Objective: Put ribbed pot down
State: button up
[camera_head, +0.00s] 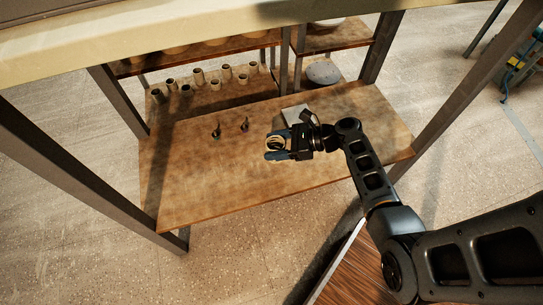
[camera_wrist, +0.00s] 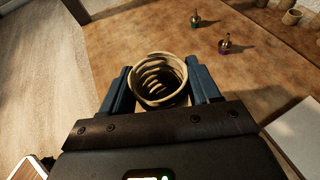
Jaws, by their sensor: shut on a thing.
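The ribbed pot (camera_wrist: 160,80) is a small tan clay pot with a ridged inside, seen from above in the wrist view. My gripper (camera_wrist: 160,85) is shut on it, with a blue finger against each side. In the head view the pot (camera_head: 276,143) shows between the fingers of my gripper (camera_head: 276,146), over the right-middle part of the wooden table (camera_head: 200,200). The pot's base is hidden, so I cannot tell whether it touches the table.
Two small dark-handled tools (camera_head: 217,131) stand left of my gripper on the table. A white flat block (camera_head: 294,113) lies behind my wrist. Several small pots (camera_head: 198,76) and a grey round bowl (camera_head: 323,72) stand at the back. The table's front left is clear.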

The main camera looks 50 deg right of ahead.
jog(key=shift+w+a+f, duration=0.35)
jog(key=shift+a+f, duration=0.05)
jog(key=shift+f+b, duration=1.2)
jog(key=shift+f, duration=0.75)
jog(key=o, duration=1.1)
